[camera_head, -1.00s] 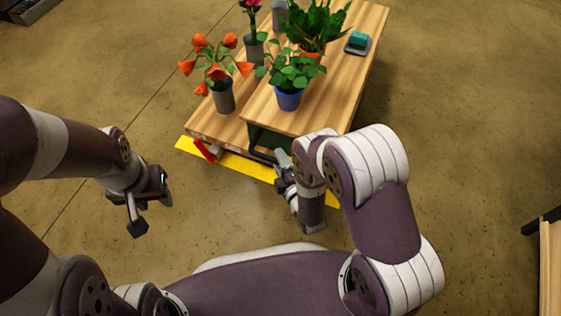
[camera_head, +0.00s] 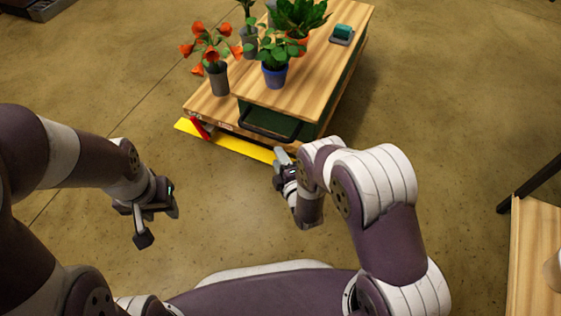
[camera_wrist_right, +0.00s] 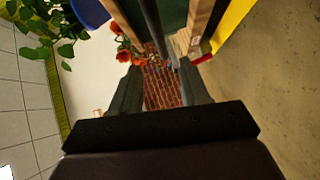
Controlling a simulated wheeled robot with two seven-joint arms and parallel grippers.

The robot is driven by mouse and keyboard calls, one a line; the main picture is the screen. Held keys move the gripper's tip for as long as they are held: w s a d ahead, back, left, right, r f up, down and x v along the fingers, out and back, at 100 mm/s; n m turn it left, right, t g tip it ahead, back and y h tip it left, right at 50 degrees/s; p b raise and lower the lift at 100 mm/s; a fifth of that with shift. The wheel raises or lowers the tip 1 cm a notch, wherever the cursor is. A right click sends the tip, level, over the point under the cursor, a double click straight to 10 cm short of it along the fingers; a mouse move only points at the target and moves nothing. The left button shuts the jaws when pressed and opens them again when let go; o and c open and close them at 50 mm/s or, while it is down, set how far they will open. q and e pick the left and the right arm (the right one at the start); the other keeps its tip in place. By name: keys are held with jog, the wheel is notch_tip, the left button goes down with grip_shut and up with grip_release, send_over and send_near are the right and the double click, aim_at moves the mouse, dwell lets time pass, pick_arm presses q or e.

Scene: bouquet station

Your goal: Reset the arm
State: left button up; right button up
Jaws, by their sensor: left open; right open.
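My left gripper (camera_head: 158,212) hangs over bare floor at the left, open and empty, clear of the table. My right arm bends in from the lower right. My right gripper (camera_head: 280,164) is near the front edge of the wooden table (camera_head: 312,85), beside its dark handle (camera_head: 268,128). In the right wrist view the right gripper (camera_wrist_right: 160,90) is open, with nothing held between its fingers. The dark handle bar (camera_wrist_right: 152,30) shows just beyond the fingers. Part of the right gripper is hidden by my wrist in the head view.
On the table stand an orange-flowered plant in a grey vase (camera_head: 218,80), a plant in a blue pot (camera_head: 275,75), other plants behind, and a teal block on a grey base (camera_head: 342,33). A yellow strip (camera_head: 235,143) lies along its front. Another wooden surface (camera_head: 535,260) is at right.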

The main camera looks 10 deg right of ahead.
dwell(0.3)
jog(key=s+d+f+m+g+h, duration=0.1)
jog(key=s+f+m+g, duration=0.55)
jog(key=f, duration=0.25)
jog(key=s+d+r+m+g+h+p, duration=0.15)
jog(key=s+r+m+g+p, duration=0.35)
jog(key=r, duration=0.8)
jog(key=s+d+r+m+g+p, duration=0.3)
jog(key=s+r, duration=0.4)
jog(key=r, duration=0.6)
jog(key=s+d+r+m+g+h+p, duration=0.15)
jog(key=s+d+r+m+p, duration=0.3)
jog(key=r, duration=0.85)
notch_tip(320, 180, up, 46)
jog(key=t+p, duration=0.1)
jog(key=p, duration=3.9)
jog(key=shift+w+a+f+y+p, duration=0.15)
jog(key=shift+a+f+y+p, duration=0.1)
jog(key=shift+a+y+p, duration=0.15)
